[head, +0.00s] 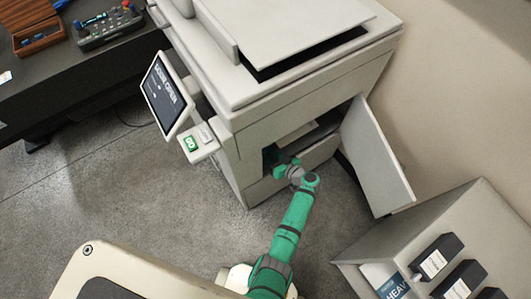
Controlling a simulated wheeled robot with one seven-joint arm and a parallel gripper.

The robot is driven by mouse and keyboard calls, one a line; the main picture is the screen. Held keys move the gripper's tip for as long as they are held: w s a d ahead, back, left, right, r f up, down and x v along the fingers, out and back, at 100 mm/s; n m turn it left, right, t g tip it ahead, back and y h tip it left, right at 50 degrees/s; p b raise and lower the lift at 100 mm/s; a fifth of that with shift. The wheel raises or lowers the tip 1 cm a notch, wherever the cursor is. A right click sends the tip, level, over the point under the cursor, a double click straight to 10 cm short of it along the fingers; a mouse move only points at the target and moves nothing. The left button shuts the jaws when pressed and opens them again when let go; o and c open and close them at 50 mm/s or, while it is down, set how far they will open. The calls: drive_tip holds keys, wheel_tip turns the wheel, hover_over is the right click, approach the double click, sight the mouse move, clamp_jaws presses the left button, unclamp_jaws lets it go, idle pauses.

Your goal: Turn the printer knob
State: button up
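The printer (300,88) is a large pale grey machine in the upper middle of the head view. Its front door (378,150) stands open to the right, showing a dark bay. My green arm reaches up from the bottom to this bay. My gripper (273,158) is at the left part of the opening, small and partly hidden by the wrist and the printer. I cannot see whether its fingers are open or shut, or whether they touch anything. I cannot make out the knob.
A tilted screen (166,95) and a small panel with a green button (191,143) stick out on the printer's left. A grey cabinet with black boxes (437,257) is at lower right. A dark table (70,65) is at upper left. The floor at left is clear.

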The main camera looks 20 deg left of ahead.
drive_tip(key=m+g+y, duration=0.1)
drive_tip(key=m, duration=0.1)
drive_tip(key=shift+m, duration=0.3)
drive_tip(key=shift+f+m+g+y, duration=0.15)
drive_tip(key=shift+m+g+y, duration=0.15)
drive_tip(key=shift+m+y, duration=0.8)
drive_tip(key=o, duration=1)
drive_tip(key=shift+o, duration=0.2)
drive_tip(key=shift+d, duration=0.1)
drive_tip(key=v, duration=1)
drive_tip(key=shift+s+d, duration=0.15)
drive_tip(key=shift+d, duration=0.15)
